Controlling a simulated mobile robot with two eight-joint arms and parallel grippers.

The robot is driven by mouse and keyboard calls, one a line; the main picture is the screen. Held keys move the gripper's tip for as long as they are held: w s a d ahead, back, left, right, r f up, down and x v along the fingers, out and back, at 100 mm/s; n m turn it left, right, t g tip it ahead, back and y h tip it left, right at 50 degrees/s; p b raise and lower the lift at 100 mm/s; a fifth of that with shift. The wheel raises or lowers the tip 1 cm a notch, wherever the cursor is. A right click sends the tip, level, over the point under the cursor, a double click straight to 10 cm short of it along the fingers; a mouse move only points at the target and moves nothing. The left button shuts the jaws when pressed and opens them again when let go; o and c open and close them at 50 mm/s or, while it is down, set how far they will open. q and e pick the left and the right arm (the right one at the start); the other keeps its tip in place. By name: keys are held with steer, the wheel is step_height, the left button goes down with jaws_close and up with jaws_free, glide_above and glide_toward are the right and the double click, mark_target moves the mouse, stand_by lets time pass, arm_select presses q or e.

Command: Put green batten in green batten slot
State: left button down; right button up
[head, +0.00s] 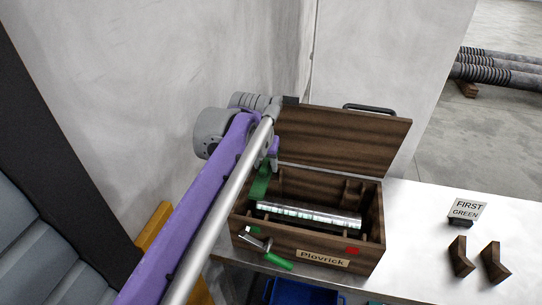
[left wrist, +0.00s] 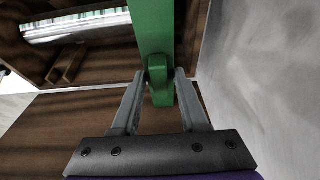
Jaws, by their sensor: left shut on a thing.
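The green batten (head: 260,184) hangs from my left gripper (head: 271,155), over the left end of the open wooden box (head: 310,245). In the left wrist view, the fingers of my left gripper (left wrist: 160,82) are shut on the knob of the green batten (left wrist: 151,28), which stretches away from the camera. I cannot tell whether the batten's lower end touches the box. My right gripper is out of view.
A silver cylinder (head: 310,217) lies in the box; its raised lid (head: 340,137) stands behind. A crank with a green handle (head: 279,263) juts from the front. Two dark wooden brackets (head: 461,257) and a "FIRST GREEN" sign (head: 467,208) stand on the white table (head: 415,220).

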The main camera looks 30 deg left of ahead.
mark_target(266, 200)
arm_select(q)
steer(key=shift+w, duration=0.1)
stand_by(0.3)
steer(key=shift+f, duration=0.8)
steer(key=shift+f+b, duration=0.7)
steer(key=shift+f, duration=0.1)
steer(key=shift+f+b, duration=0.7)
steer(key=shift+f, duration=0.65)
steer(key=shift+p, duration=0.45)
steer(key=shift+f+b, duration=1.4)
steer(key=shift+f, duration=1.1)
